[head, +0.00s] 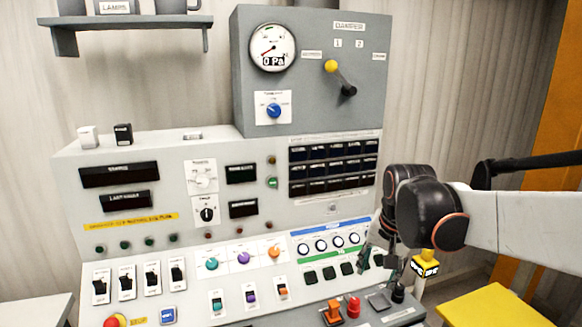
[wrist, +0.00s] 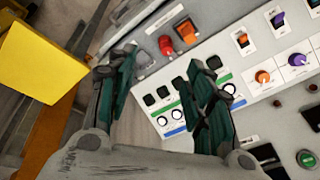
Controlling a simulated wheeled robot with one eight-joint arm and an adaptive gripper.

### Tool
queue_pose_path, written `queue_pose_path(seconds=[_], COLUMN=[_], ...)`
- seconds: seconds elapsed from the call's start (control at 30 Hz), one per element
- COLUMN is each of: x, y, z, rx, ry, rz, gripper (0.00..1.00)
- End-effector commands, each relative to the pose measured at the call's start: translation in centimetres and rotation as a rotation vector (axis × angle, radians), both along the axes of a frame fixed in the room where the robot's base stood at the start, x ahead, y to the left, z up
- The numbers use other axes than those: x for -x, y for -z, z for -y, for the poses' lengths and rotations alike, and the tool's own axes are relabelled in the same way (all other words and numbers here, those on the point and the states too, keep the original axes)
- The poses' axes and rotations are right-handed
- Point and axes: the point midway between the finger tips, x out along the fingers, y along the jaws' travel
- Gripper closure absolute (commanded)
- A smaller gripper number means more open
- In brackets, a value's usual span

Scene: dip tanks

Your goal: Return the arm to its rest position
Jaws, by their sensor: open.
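My arm reaches in from the right in the head view, with its black wrist joint in front of the right side of the control console (head: 150,240). My gripper (head: 382,258) hangs below that joint over the lower right of the console panel. In the wrist view my gripper (wrist: 160,78) has its two dark green fingers spread apart, with nothing between them. The panel with dark square buttons and white round knobs shows behind the fingers. I cannot tell how far the fingertips are from the panel.
A red button (head: 353,306) and an orange switch (head: 333,313) stand near the gripper. A yellow surface (head: 490,308) lies at the lower right. The upright grey cabinet (head: 250,100) carries a gauge (head: 273,48) and a yellow-knobbed lever (head: 331,66). A shelf (head: 130,22) hangs upper left.

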Motion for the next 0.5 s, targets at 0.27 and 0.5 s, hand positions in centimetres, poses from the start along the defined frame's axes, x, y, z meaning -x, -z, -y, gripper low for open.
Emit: queue_pose_path(seconds=[0.27,0.5], x=[7.3,13.1], y=[-1.9,-1.7], z=[0.0,0.1], rx=[0.065,0.138], ry=[-0.178,-0.328], rz=[0.114,0.211], gripper=[0.53,0.53])
